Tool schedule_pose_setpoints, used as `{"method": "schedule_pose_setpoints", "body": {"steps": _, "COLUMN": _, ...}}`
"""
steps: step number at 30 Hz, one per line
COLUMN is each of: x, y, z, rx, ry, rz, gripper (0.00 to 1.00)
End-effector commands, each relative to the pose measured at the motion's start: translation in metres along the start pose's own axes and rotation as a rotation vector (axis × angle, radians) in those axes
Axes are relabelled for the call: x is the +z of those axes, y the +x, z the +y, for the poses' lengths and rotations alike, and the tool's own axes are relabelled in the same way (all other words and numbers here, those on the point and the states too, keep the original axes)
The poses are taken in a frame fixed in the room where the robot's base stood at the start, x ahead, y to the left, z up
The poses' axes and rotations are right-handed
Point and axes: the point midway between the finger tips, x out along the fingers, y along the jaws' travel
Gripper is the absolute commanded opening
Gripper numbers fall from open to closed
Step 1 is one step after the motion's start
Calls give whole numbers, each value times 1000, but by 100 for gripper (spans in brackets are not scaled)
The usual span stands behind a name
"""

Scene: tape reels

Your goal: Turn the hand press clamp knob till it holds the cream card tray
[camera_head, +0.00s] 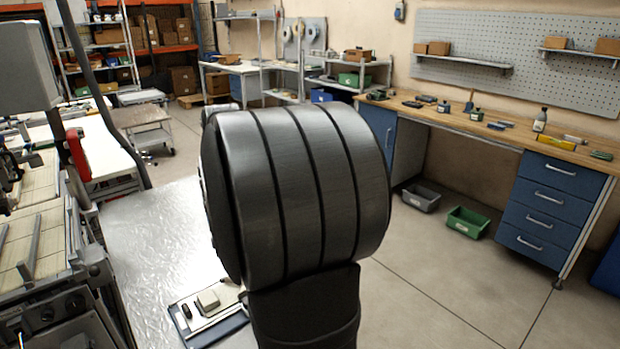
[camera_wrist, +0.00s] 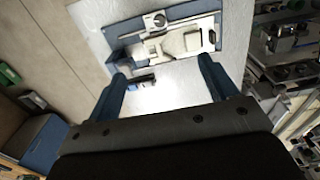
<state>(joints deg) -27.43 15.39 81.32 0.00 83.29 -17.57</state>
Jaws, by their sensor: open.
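The hand press (camera_wrist: 128,29), with a blue base and light metal parts, lies on the shiny table at the top of the wrist view. A round knob-like part (camera_wrist: 159,20) sits at its upper middle; I cannot be sure it is the clamp knob. A cream block, apparently the card tray (camera_wrist: 193,41), lies on its right part; clamp contact cannot be told. The head view shows the cream piece (camera_head: 208,300) partly beside my black arm. My gripper (camera_wrist: 162,70) is open and empty, its two blue fingers apart, short of the press in the picture.
A small dark and blue item (camera_wrist: 140,82) lies on the shiny table (camera_head: 155,235) between the fingers in the wrist view. Crowded equipment (camera_head: 40,240) borders the table at left. A wooden workbench (camera_head: 480,128) stands at right. My arm blocks the middle of the head view.

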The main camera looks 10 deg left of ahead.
Motion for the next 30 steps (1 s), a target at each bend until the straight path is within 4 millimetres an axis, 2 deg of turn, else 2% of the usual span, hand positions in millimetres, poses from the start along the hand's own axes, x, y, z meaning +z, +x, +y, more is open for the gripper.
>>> {"method": "schedule_pose_setpoints", "body": {"steps": 1, "x": 0, "y": 0, "z": 0, "rx": 0, "ry": 0, "rz": 0, "gripper": 69}}
{"method": "schedule_pose_setpoints", "body": {"steps": 6, "x": 0, "y": 3, "z": 0, "rx": 0, "ry": -43, "rz": -1, "gripper": 38}}
{"method": "schedule_pose_setpoints", "body": {"steps": 11, "x": -1, "y": 17, "z": 0, "rx": -1, "ry": -262, "rz": -3, "gripper": 38}}
{"method": "schedule_pose_setpoints", "body": {"steps": 18, "x": -2, "y": 44, "z": 1, "rx": -2, "ry": -760, "rz": -2, "gripper": 38}}
{"method": "schedule_pose_setpoints", "body": {"steps": 24, "x": -1, "y": 64, "z": 1, "rx": -2, "ry": -1113, "rz": -2, "gripper": 38}}
{"method": "schedule_pose_setpoints", "body": {"steps": 30, "x": -1, "y": 72, "z": 1, "rx": 0, "ry": -1287, "rz": 0, "gripper": 38}}
